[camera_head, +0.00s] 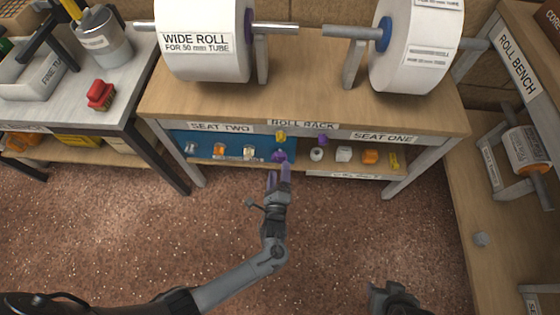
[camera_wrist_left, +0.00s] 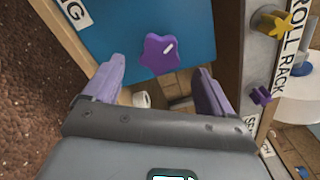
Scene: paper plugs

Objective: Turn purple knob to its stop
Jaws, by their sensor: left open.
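The purple knob (camera_head: 279,156) is on the front of the roll rack bench, at the right end of the blue panel. In the left wrist view it is a star-shaped purple knob (camera_wrist_left: 158,54) with a white mark, in front of the blue panel. My left gripper (camera_head: 279,174) is open just below the knob in the head view. In the left wrist view its two purple fingers (camera_wrist_left: 160,75) stand apart, with the knob between and just beyond their tips; I see no contact. My right gripper (camera_head: 390,297) is at the bottom edge, its fingers unclear.
A yellow star knob (camera_head: 280,136) is just above the purple one, and a smaller purple knob (camera_head: 322,140) is to the right. Small parts line the shelf (camera_head: 362,174) under SEAT ONE. Two large paper rolls (camera_head: 205,60) hang above the bench. The floor in front is clear.

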